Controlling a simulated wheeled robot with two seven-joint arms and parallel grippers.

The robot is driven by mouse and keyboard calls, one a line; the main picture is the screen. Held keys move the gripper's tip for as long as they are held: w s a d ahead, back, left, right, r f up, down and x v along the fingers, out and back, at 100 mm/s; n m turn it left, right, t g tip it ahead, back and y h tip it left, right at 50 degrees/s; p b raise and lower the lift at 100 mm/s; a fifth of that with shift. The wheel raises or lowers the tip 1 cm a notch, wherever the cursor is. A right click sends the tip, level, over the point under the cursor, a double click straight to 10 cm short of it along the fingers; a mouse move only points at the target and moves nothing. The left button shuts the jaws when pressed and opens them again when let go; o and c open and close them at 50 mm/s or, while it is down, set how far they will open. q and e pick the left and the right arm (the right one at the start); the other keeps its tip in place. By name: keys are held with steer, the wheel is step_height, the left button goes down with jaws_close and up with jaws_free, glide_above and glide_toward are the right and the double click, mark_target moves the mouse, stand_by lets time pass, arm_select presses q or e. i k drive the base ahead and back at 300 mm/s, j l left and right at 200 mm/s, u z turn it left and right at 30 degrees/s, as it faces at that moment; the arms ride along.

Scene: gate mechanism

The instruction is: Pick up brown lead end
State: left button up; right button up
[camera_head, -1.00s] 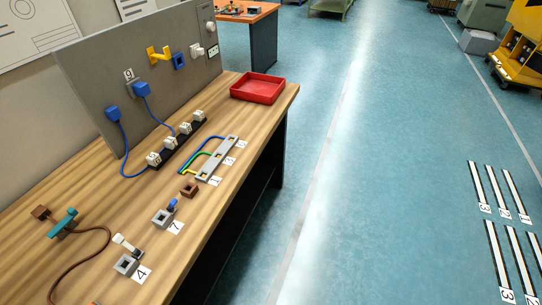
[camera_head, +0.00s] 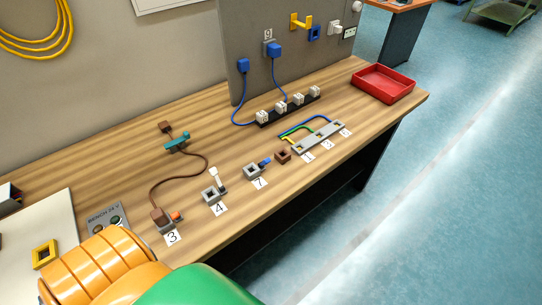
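The brown lead (camera_head: 207,163) lies on the wooden bench (camera_head: 300,175). One brown end block (camera_head: 165,127) is at the back, just behind a teal clip (camera_head: 177,142) that the lead passes at. The lead curves right and then forward to another brown block (camera_head: 160,216) in a grey socket by the label 3 (camera_head: 172,238). Neither gripper's fingers show. An orange and green rounded shape at the bottom left seems to be part of my arm, and it hides the bench's front corner.
Grey sockets labelled 4 (camera_head: 213,195) and 7 (camera_head: 253,171) stand to the right, near a loose brown block (camera_head: 283,156). A grey panel (camera_head: 245,45) rises at the back. A red tray (camera_head: 384,84) sits at the far right end. A yellow square frame (camera_head: 44,254) lies left.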

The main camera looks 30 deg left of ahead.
mark_target(158, 216)
steer(key=j+u, duration=0.1)
steer(key=u, duration=0.35)
steer(key=j+u, duration=0.15)
steer(key=u, duration=0.35)
steer(key=j+u, duration=0.15)
steer(key=u, duration=0.3)
steer(key=j+u, duration=0.15)
steer(key=u, duration=0.3)
steer(key=i+l+z, duration=0.1)
steer(key=z, duration=0.9)
steer(key=k+u, duration=0.15)
steer(key=u, duration=0.85)
